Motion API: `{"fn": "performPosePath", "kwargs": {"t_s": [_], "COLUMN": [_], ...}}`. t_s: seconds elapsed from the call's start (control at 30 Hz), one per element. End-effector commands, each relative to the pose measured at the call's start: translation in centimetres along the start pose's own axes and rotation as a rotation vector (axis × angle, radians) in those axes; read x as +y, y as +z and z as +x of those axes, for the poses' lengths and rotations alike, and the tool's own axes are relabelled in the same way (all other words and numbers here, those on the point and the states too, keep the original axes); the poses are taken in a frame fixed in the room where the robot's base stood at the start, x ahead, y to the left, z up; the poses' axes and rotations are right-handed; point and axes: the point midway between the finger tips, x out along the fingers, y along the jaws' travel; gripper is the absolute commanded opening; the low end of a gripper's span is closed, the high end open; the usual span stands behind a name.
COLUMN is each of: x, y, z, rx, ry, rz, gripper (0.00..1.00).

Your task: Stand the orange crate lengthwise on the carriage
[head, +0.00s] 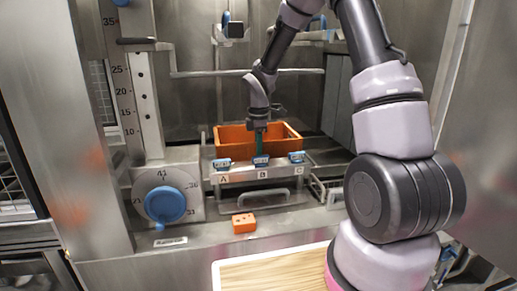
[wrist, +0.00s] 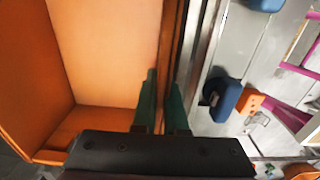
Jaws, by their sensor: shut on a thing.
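The orange crate (head: 231,136) is upright and open at the top. Its long side runs left to right along the carriage (head: 240,176), and it appears to rest on it behind the carriage's front edge; its underside is hidden. My gripper (head: 261,142) points down at the middle of the crate's near wall. In the wrist view the green fingers of my gripper (wrist: 163,112) are on either side of that wall, shut on it. The inside of the crate (wrist: 100,50) looks empty there.
Blue clips (head: 222,164) line the carriage's front above plates marked A, B and C. A small orange block (head: 244,223) sits on the ledge in front. A blue dial (head: 166,204) and a vertical scale (head: 127,85) stand at left. A horizontal pipe (head: 200,73) runs behind.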

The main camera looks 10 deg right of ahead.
Motion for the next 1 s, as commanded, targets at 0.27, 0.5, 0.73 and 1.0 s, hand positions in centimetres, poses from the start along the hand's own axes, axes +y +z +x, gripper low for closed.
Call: {"fn": "performPosePath", "kwargs": {"t_s": [0.27,0.5,0.73,1.0], "x": [0.1,0.0,0.0,0.1], "y": [0.0,0.0,0.0,0.0], "z": [0.1,0.1,0.1,-3.2], "rx": [0.000,0.000,0.000,0.001], "ry": [0.002,0.002,-0.001,0.006], "rz": [0.000,0.000,0.001,0.002], "gripper": [0.00,0.45,0.45,0.45]}}
